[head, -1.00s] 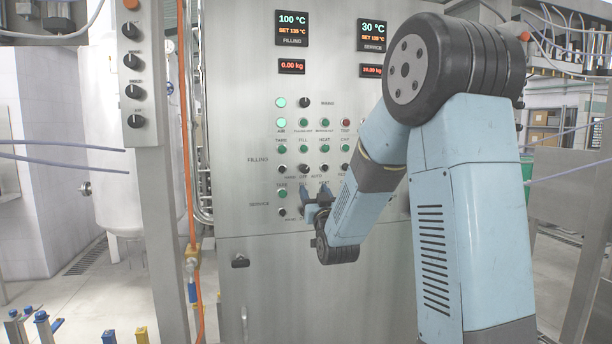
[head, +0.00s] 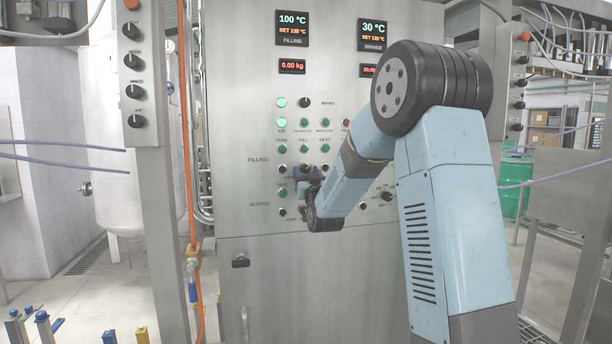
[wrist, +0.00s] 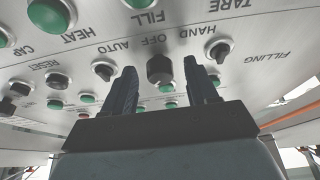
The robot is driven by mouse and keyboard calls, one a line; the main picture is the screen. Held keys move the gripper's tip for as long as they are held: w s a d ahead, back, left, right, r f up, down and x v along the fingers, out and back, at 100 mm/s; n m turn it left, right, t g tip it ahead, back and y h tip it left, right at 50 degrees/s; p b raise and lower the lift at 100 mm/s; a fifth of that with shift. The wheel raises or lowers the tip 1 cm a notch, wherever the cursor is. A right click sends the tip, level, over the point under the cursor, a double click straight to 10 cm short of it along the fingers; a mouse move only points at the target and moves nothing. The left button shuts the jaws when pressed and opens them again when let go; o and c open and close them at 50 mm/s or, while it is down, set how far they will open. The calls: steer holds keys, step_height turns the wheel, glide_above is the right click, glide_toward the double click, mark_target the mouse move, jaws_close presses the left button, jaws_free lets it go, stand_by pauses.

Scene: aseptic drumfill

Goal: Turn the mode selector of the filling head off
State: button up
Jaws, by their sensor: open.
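The mode selector (wrist: 160,68) of the filling head is a dark knob beside the HAND, OFF and AUTO labels, which appear upside down in the wrist view. It sits between my two open fingers there, nearest the OFF label. I cannot tell which way it points or whether the fingers reach around it or stop short. My gripper (wrist: 160,72) is open and empty-looking.
Neighbouring black knobs sit close on either side, one near the FILLING label (wrist: 217,48) and one near AUTO (wrist: 103,70). Green buttons (wrist: 142,4) lie in rows around. An orange hose (head: 190,150) and a steel post (head: 150,210) stand left of the panel.

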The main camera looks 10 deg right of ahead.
steer(key=shift+c, duration=0.4)
steer(key=c, duration=0.9)
steer(key=shift+a, duration=0.15)
steer(key=shift+c, duration=0.3)
steer(key=shift+n, duration=0.3)
steer(key=n+y, duration=0.1)
steer(key=n, duration=0.1)
steer(key=n+y, duration=0.1)
steer(key=n, duration=0.1)
steer(key=n+y, duration=0.1)
steer(key=n, duration=0.1)
steer(key=shift+d+r, duration=0.1)
steer(key=shift+d, duration=0.25)
steer(key=shift+d+n+g+y, duration=0.1)
steer(key=shift+n+g+y, duration=0.6)
steer(key=shift+n, duration=1.1)
steer(key=shift+n+g+y, duration=0.5)
steer(key=shift+n+y, duration=0.4)
steer(key=shift+n, duration=0.9)
